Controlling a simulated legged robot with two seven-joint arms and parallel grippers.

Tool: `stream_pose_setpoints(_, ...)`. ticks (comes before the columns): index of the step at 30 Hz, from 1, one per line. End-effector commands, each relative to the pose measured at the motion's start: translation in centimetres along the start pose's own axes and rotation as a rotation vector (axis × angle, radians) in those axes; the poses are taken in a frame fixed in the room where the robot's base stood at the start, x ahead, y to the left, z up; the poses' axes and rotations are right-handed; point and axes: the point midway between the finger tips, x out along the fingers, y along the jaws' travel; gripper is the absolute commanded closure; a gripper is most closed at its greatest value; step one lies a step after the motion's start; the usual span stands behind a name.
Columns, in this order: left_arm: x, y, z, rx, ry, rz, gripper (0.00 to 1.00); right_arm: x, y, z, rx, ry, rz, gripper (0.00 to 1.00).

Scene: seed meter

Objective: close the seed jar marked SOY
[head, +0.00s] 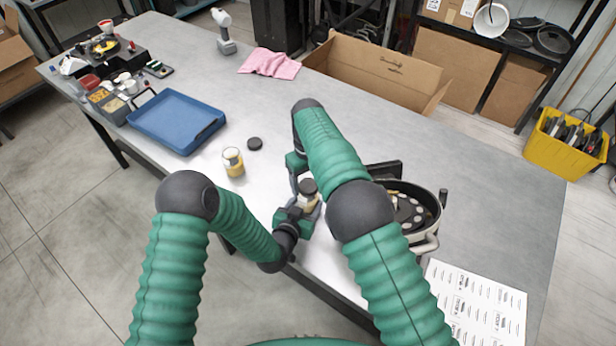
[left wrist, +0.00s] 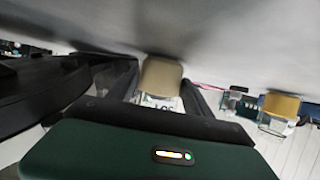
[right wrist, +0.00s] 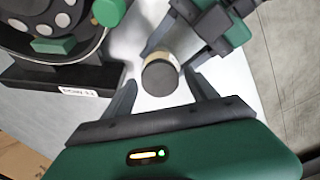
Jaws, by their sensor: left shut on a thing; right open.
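A small clear jar (head: 308,203) with beige contents stands upright near the table's front edge, with a dark round lid (head: 307,186) on top. Whether the lid is fully seated cannot be told. My left gripper (head: 300,208) is shut around the jar's body. In the left wrist view the jar (left wrist: 160,80) is between the fingers; its label is upside down and mostly hidden. My right gripper (right wrist: 164,88) is open above the jar, its fingers on either side of the dark lid (right wrist: 160,77), apparently not touching it.
A second jar (head: 233,162) with yellow contents stands open to the left, a black lid (head: 255,143) beside it. A blue tray (head: 177,122) lies further left. The round seed meter (head: 410,210) stands right of my right forearm, near a printed sheet (head: 475,305).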

Motion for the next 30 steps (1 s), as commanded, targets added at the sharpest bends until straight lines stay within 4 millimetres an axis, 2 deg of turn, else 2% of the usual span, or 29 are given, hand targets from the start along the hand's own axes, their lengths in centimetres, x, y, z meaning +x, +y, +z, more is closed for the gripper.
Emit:
stream_pose_setpoints(4,0.0,-0.02,-0.01,0.0,0.0,0.0,1.0,-0.03,-0.01,0.0,0.0,0.0,0.0,0.36)
stream_pose_setpoints(18,0.0,-0.01,-0.01,0.0,0.0,0.0,1.0,-0.07,0.01,0.0,0.0,0.0,0.0,0.97)
stream_pose_setpoints(20,0.0,-0.01,-0.01,0.0,0.0,0.0,1.0,-0.08,0.02,0.0,0.004,0.0,0.0,1.0)
stream_pose_setpoints(26,-0.01,-0.01,0.0,0.0,0.0,0.0,1.0,-0.08,0.01,-0.01,0.039,0.0,0.0,1.0)
stream_pose_setpoints(27,-0.01,-0.01,0.0,0.0,0.0,0.0,1.0,-0.08,0.01,-0.01,0.039,0.0,0.001,0.47)
stream_pose_setpoints(30,-0.01,-0.01,0.0,0.0,0.0,0.0,1.0,-0.08,0.01,-0.01,0.039,0.0,0.0,0.34)
